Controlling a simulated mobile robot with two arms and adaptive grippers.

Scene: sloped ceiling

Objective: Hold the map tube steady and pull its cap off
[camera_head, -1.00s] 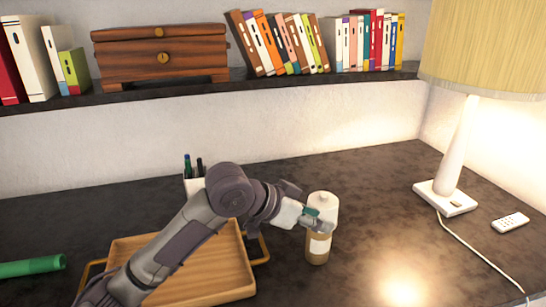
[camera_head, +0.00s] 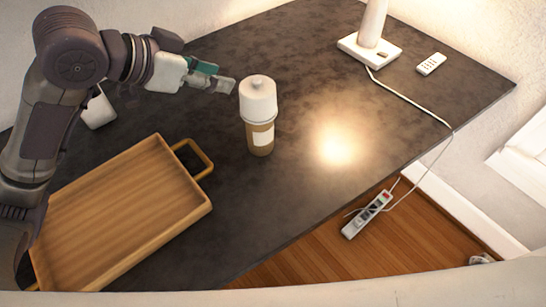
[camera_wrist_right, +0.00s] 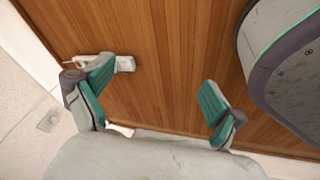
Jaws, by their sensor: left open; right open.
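The map tube (camera_head: 260,137) stands upright on the dark desk, brown with a pale label. Its white cap (camera_head: 258,98) with a small knob sits on top. My left gripper (camera_head: 222,82) is open and empty, just left of the cap and apart from it in the head view. My right gripper (camera_wrist_right: 155,97) shows only in its own wrist view, open and empty above the wooden floor. Neither the tube nor the cap shows in the right wrist view.
A wooden tray (camera_head: 120,215) with handles lies left of the tube. A lamp base (camera_head: 369,49), its cord and a remote (camera_head: 431,64) are at the back right. A power strip (camera_head: 367,214) lies on the floor past the desk edge. The desk right of the tube is clear.

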